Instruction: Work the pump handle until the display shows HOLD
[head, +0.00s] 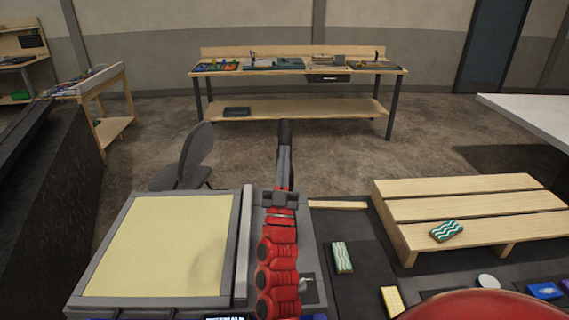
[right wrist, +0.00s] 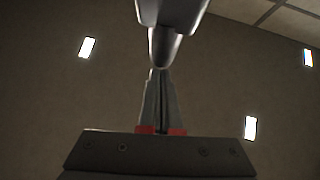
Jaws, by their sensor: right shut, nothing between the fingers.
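The pump handle (head: 285,131) shows as a dark upright rod end just beyond my right gripper (head: 284,153). Its lower part is hidden behind my red arm and gripper. In the right wrist view a grey rounded piece, seemingly the handle (right wrist: 170,15), stands just past the tips of my right gripper (right wrist: 156,75). The fingers are together with nothing between them; whether they touch the handle I cannot tell. A sliver of a lit display (head: 226,318) shows at the bottom edge of the head view, cut off and unreadable. My left gripper is out of view.
A grey case with a pale yellow top (head: 160,245) lies left of my arm. Right are a wavy-patterned green block (head: 341,257), a yellow block (head: 392,301) and a slatted wooden platform (head: 470,205). A chair (head: 190,155) and workbench (head: 300,70) stand farther back.

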